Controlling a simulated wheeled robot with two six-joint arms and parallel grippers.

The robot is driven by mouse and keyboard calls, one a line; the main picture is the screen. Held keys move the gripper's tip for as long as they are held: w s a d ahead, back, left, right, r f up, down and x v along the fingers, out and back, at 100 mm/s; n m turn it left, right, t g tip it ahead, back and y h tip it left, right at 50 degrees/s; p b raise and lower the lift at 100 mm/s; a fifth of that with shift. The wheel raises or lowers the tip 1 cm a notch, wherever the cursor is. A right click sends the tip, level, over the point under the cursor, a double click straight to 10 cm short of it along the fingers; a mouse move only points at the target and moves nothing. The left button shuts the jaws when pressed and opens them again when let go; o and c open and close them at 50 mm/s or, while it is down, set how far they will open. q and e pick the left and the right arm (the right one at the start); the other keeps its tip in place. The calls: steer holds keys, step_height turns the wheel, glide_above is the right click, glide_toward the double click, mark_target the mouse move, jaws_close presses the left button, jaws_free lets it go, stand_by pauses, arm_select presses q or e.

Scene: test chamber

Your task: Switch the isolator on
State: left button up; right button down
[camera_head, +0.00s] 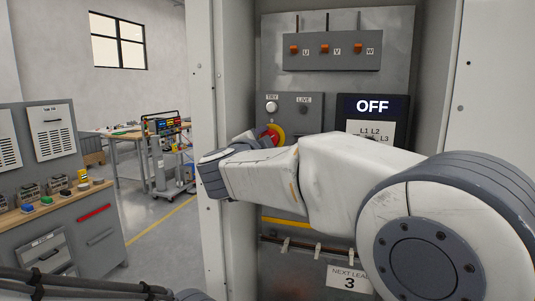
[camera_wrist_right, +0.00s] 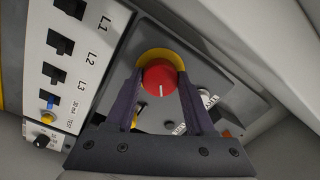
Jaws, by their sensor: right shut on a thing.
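The isolator is a red rotary knob (camera_wrist_right: 160,77) on a yellow round plate (camera_wrist_right: 160,55). It also shows in the head view (camera_head: 272,134), partly covered by my right wrist. My right gripper (camera_wrist_right: 161,88) is shut on the knob, with one dark finger on each side of it. A white mark on the knob's face points towards the gripper's palm in the wrist view. A display (camera_head: 372,106) to the right of the knob reads OFF. My left gripper is not in view.
Above the knob are a TRY button (camera_head: 272,107), a LIVE lamp (camera_head: 304,109) and a U V W terminal block (camera_head: 332,51). The cabinet's left side wall (camera_head: 232,80) stands close to my right wrist. A workbench (camera_head: 85,195) stands at left.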

steer(key=shift+f+m+b, duration=0.1)
steer(key=shift+m+b, duration=2.6)
steer(key=shift+m, duration=1)
steer(key=shift+c, duration=1.3)
jaws_free()
steer(key=b+v, duration=0.3)
steer(key=v, duration=0.7)
steer(key=shift+s+a, duration=0.15)
steer(key=shift+s, duration=0.1)
